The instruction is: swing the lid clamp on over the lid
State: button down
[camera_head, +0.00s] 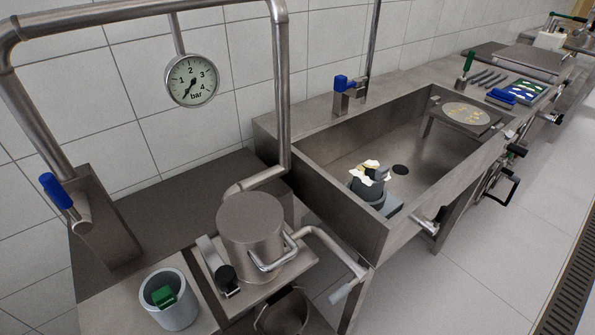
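The separator (250,245) is an upright steel cylinder with a flat round lid (250,211) on top, standing on a steel plate. What looks like the lid clamp is a flat metal bar (210,256) with a black knob (227,280) at its near end. It stands beside the cylinder on its left, and nothing lies across the lid top. A bent tube handle (270,264) is on the cylinder's front right. My gripper is not in view.
A bent pipe (325,240) runs right of the cylinder. A grey cup (169,300) with a green item stands front left, and a bucket (283,315) below. A tall pipe (281,100) with a gauge (192,80) rises behind. The sink (325,165) holds a dark vessel (368,188).

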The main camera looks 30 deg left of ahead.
aim_at(226, 277)
jog(key=u, duration=1.15)
jog(key=k, duration=0.55)
jog(key=u, duration=0.05)
